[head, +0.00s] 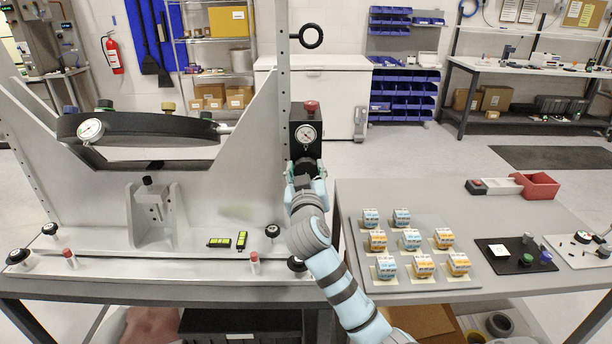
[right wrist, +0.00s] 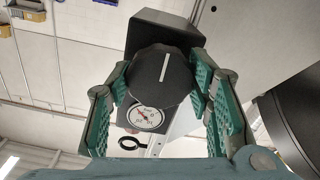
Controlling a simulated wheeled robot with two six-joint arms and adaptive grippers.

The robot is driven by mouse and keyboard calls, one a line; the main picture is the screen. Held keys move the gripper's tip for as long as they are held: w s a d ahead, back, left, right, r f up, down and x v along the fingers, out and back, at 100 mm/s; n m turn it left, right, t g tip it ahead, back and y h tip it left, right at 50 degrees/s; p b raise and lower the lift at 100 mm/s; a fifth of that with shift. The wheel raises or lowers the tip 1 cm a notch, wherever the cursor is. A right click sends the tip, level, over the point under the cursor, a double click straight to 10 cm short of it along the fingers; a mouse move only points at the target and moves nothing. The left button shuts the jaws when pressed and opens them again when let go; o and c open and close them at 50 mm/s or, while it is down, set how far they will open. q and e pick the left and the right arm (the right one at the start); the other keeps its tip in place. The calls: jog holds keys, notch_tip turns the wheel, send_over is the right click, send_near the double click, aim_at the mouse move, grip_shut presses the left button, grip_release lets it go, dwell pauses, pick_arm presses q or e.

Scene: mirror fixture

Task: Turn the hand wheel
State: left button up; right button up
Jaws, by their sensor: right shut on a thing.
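The hand wheel is a round black knob with a fluted rim and one white line on its face; it fills the middle of the right wrist view (right wrist: 150,84). The white line stands almost upright there, leaning slightly right at its top. In the head view the wheel (head: 305,168) is mostly hidden by my right gripper (head: 304,180), low on a black box (head: 298,112) on the fixture's upright post. In the right wrist view the two green-padded fingers (right wrist: 160,95) close on the wheel's left and right sides. My left gripper is not in view.
A white dial gauge (head: 306,133) sits just above the wheel, and a red knob (head: 311,106) tops the box. The pale fixture plate (head: 230,190) stands left of my arm. A grey table (head: 480,220) with several small boxes lies to the right.

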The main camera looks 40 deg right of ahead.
jog(key=shift+f+m, duration=0.2)
jog(key=shift+m, duration=0.2)
jog(key=o, duration=1.1)
jog(key=shift+r, duration=0.1)
jog(key=shift+o, duration=0.2)
jog(key=v, duration=1.2)
